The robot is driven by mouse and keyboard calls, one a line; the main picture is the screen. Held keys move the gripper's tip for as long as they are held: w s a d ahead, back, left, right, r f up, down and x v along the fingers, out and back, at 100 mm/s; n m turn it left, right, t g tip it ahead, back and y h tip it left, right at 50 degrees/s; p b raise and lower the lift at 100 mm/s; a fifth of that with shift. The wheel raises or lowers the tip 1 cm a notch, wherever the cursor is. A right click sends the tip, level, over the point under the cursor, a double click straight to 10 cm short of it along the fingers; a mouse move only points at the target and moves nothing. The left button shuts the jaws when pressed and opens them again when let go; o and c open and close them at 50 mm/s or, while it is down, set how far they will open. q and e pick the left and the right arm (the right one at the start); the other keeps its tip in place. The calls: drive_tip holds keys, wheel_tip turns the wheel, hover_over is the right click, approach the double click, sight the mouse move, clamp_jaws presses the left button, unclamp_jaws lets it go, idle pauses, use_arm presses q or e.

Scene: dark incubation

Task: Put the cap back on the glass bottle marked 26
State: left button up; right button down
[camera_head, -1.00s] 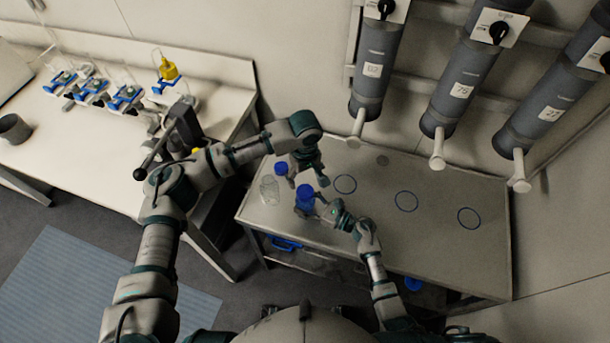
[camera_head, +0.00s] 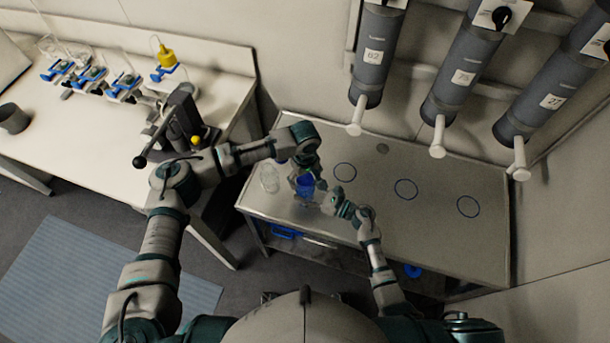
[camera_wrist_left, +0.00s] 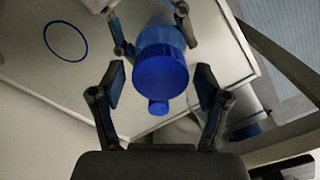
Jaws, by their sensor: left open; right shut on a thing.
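In the left wrist view, a wide blue cap (camera_wrist_left: 160,72) appears to sit on the top of a glass bottle (camera_wrist_left: 153,32). The bottle also shows in the head view (camera_head: 305,186), upright over the steel table; its number cannot be read. My right gripper (camera_head: 330,200) is shut on the bottle from the near right side; its fingers show on both sides of it in the left wrist view (camera_wrist_left: 152,28). My left gripper (camera_head: 306,174) is open above the bottle, its fingers (camera_wrist_left: 160,90) apart on either side of the cap.
A smaller blue thing (camera_wrist_left: 158,107) shows beyond the cap. A clear glass vessel (camera_head: 268,178) stands left of the bottle. The steel table (camera_head: 370,225) has ringed spots and free room to the right. Grey cylinders (camera_head: 462,75) hang above its back. A white bench (camera_head: 75,135) is at left.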

use_arm(q)
drive_tip(key=c, duration=1.2)
drive_tip(key=m, duration=1.4)
drive_tip(key=shift+f+m, duration=0.1)
drive_tip(key=shift+m, duration=0.3)
drive_tip(key=m, duration=0.4)
drive_tip(key=shift+m, duration=0.4)
drive_tip(key=m, duration=0.2)
drive_tip(key=shift+a+m, duration=0.1)
drive_tip(key=shift+m, duration=0.3)
drive_tip(key=m, duration=0.5)
drive_tip(key=shift+w, duration=0.1)
drive_tip(key=m, duration=0.3)
drive_tip(key=shift+m, duration=0.4)
drive_tip(key=o, duration=1.3)
